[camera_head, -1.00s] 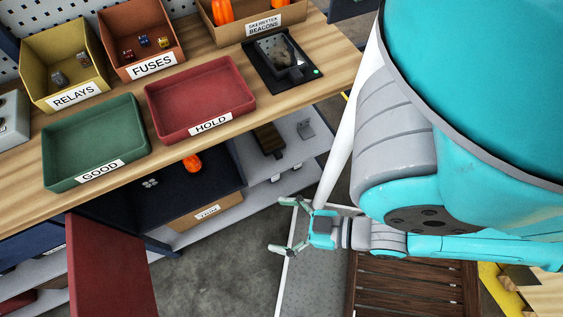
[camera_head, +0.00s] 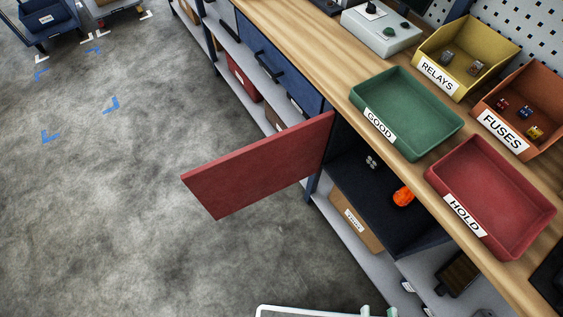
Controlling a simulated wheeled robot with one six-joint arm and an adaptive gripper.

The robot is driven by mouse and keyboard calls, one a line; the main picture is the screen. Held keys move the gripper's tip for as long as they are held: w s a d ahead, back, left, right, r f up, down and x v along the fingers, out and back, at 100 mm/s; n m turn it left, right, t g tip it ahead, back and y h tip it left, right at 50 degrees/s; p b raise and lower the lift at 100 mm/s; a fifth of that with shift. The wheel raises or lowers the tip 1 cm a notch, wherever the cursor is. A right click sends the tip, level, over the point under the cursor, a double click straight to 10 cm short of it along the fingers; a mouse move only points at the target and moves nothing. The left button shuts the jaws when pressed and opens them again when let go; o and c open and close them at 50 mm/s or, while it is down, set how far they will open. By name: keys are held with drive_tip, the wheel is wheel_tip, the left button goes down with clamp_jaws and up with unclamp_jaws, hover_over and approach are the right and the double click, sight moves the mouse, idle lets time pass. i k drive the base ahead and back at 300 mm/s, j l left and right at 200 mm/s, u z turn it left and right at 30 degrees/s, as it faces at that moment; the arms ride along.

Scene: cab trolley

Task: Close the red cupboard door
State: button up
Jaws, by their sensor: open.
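The red cupboard door (camera_head: 262,166) stands wide open, sticking out from the bench front over the floor. Its hinged edge is at the right, by the left side of the dark cupboard (camera_head: 375,205). An orange object (camera_head: 404,196) and a small pale piece (camera_head: 371,162) are inside the cupboard. The rest of my gripper and arm is out of view.
Above the cupboard, the wooden bench top (camera_head: 308,68) holds a green GOOD tray (camera_head: 408,105) and a red HOLD tray (camera_head: 490,200). Blue drawers (camera_head: 270,60) are left of the door. A cardboard bin (camera_head: 355,221) is below. The grey floor (camera_head: 120,220) left of the door is clear.

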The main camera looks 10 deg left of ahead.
sight(225, 185)
drive_tip(key=j+z, duration=0.3)
drive_tip(key=z, duration=0.2)
drive_tip(key=j+z, duration=0.3)
drive_tip(key=z, duration=0.2)
drive_tip(key=j+z, duration=0.1)
drive_tip(key=j, duration=0.35)
drive_tip(key=k+j+z, duration=0.15)
drive_tip(key=j, duration=0.25)
drive_tip(key=k+j+z, duration=0.1)
drive_tip(key=j, duration=0.35)
drive_tip(key=k+j+z, duration=0.1)
drive_tip(key=j, duration=0.3)
drive_tip(key=k+j+z, duration=0.15)
drive_tip(key=j, duration=0.25)
drive_tip(key=k+j+z, duration=0.1)
drive_tip(key=j, duration=0.3)
drive_tip(key=k+j, duration=0.15)
drive_tip(key=j, duration=0.2)
drive_tip(key=k+j, duration=0.35)
drive_tip(key=j, duration=0.3)
drive_tip(key=k+j, duration=0.15)
drive_tip(key=j, duration=0.2)
drive_tip(key=k+j, duration=0.1)
drive_tip(key=k, duration=0.2)
drive_tip(key=k+j, duration=0.1)
drive_tip(key=k, duration=0.2)
